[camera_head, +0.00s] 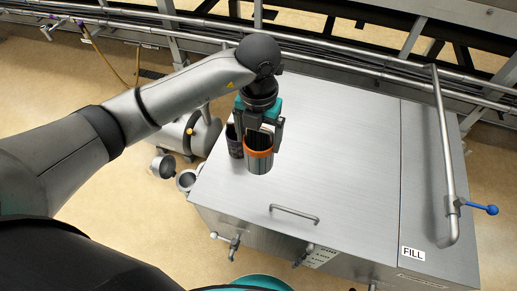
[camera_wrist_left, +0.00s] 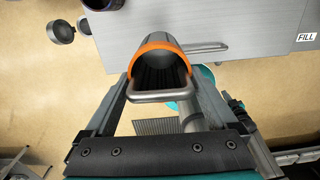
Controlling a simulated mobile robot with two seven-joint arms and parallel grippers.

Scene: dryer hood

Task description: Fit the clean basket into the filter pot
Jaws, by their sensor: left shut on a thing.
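The basket (camera_head: 259,163) is a grey cylinder with an orange rim. My left gripper (camera_head: 264,132) is shut on it and holds it upright over the front left part of the steel cabinet top. In the left wrist view the basket (camera_wrist_left: 152,50) shows its dark open mouth, with a metal loop handle (camera_wrist_left: 160,95) between the fingers. A small round open pot (camera_head: 186,180), which looks like the filter pot, is at the cabinet's left side, with a round lid-like piece (camera_head: 163,166) beside it. My right gripper is not in view.
A dark cylinder (camera_head: 234,143) stands on the cabinet top (camera_head: 340,150), just left of the held basket. A bar handle (camera_head: 295,214) is on the top near its front edge. A tall pipe with a blue-handled valve (camera_head: 480,207) stands at the right.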

